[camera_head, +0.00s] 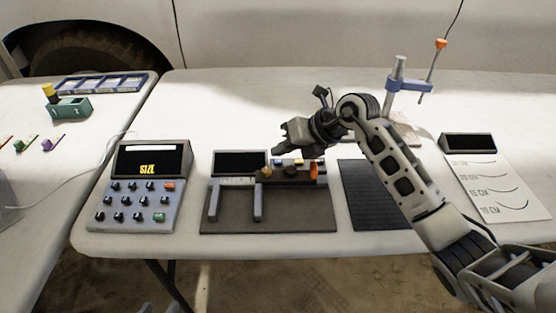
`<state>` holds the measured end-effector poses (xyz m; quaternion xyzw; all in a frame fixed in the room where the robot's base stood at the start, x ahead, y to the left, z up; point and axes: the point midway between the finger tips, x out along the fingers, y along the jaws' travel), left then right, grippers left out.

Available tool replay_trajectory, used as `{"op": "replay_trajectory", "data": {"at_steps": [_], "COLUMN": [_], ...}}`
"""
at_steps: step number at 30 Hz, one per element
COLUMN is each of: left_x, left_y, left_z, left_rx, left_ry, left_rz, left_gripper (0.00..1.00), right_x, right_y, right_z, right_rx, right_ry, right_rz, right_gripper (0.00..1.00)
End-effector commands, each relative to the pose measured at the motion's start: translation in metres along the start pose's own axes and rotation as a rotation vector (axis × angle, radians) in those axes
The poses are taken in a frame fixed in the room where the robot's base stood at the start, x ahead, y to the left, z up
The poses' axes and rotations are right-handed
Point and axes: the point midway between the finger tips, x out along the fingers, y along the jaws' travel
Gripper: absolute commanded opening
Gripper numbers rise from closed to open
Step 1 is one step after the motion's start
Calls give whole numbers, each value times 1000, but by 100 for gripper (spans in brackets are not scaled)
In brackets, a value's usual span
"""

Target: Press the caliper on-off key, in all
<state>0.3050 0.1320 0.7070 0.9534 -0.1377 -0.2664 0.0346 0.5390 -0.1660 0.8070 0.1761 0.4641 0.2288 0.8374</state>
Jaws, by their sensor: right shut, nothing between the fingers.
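The caliper stands on a dark base (290,218) near the front of the table. It has a blank dark display (240,162), two grey upright jaws and a dark bar carrying small coloured keys. A yellow key (266,171) and an orange piece (313,170) show on it; I cannot read any key label. My right gripper (278,151) is shut and empty, its tip pointing left just above and behind the caliper's bar. I cannot tell whether it touches a key. My right arm comes from the lower right over the table. My left gripper is not in view.
A dark ribbed mat (365,205) and a card with curves and a small display (468,142) lie right. A clamp stand (395,82) rises behind. A blue compartment tray (105,83) is far left.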

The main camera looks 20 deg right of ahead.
Motion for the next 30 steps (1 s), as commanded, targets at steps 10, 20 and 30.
{"op": "replay_trajectory", "data": {"at_steps": [10, 20, 30], "left_x": [0, 1, 2], "left_y": [0, -1, -1], "left_z": [-1, 2, 2], "left_rx": [0, 1, 1], "left_ry": [3, 3, 3], "left_rz": [0, 0, 0], "left_gripper": [36, 36, 36], "right_x": [1, 6, 6], "right_y": [-1, -4, -5], "right_z": [-1, -4, -5], "right_rx": [0, 0, 0], "right_ry": [0, 0, 0], "right_rz": [0, 0, 0], "right_gripper": [0, 0, 0]}}
